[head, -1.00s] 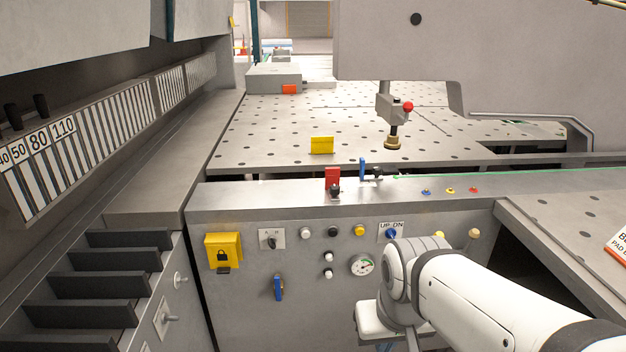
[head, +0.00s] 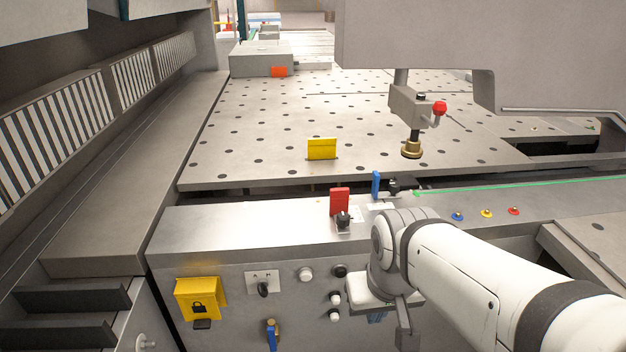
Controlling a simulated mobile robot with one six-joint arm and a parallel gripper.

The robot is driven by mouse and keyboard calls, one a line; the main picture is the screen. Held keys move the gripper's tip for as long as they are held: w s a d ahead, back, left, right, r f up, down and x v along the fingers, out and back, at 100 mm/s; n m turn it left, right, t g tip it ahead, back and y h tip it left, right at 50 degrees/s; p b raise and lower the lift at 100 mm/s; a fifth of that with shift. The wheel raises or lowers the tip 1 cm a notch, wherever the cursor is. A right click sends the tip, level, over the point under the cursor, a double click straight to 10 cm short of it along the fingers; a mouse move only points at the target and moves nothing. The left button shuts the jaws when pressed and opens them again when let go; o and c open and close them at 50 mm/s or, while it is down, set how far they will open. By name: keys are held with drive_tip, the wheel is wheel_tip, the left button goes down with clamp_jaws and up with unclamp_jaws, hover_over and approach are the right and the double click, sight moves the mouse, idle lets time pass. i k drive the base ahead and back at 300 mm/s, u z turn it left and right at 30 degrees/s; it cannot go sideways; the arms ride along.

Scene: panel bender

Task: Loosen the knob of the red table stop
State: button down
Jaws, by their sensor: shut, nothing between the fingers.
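The red table stop (head: 340,201) stands upright on the grey front ledge of the machine, near the middle of the head view. Its small dark knob (head: 343,220) is on the near side, at the foot of the red plate. My gripper (head: 404,328) is partly in view at the end of my white arm, below and to the right of the knob, in front of the control panel. It is shut and empty, clearly apart from the stop. Part of it is hidden by my arm's wrist.
A blue stop (head: 376,184) with a dark knob stands just right of the red one. A yellow stop (head: 322,149) is on the perforated table behind. A post with a red ball (head: 439,108) hangs above the table. A yellow lock box (head: 201,299) juts from the front panel.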

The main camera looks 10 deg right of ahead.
sight(342, 219)
drive_tip(key=k, duration=1.3)
drive_tip(key=u, duration=0.65)
drive_tip(key=i, duration=1.75)
drive_tip(key=z, duration=0.75)
